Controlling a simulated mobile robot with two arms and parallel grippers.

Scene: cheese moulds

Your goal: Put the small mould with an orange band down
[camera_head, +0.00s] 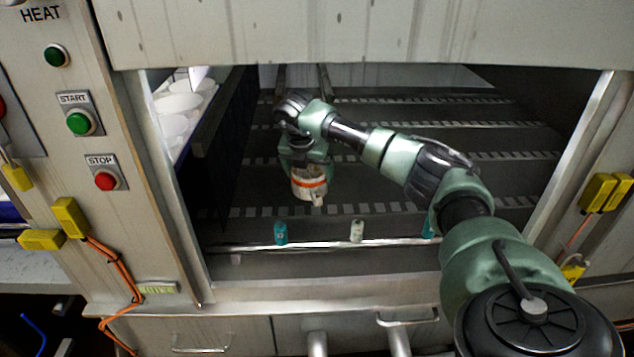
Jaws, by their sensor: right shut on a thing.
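The small mould with an orange band (308,186) is white and hangs upright under my right gripper (306,168), inside the open machine bay. My right gripper is shut on its upper part; the fingertips are partly hidden by the wrist. I cannot tell whether the mould's bottom touches the dark slatted floor (350,185) below it. My left gripper is not in view.
A metal panel (380,32) overhangs the opening. White round items (178,103) lie beyond the left wall. The bay floor behind the mould is clear.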

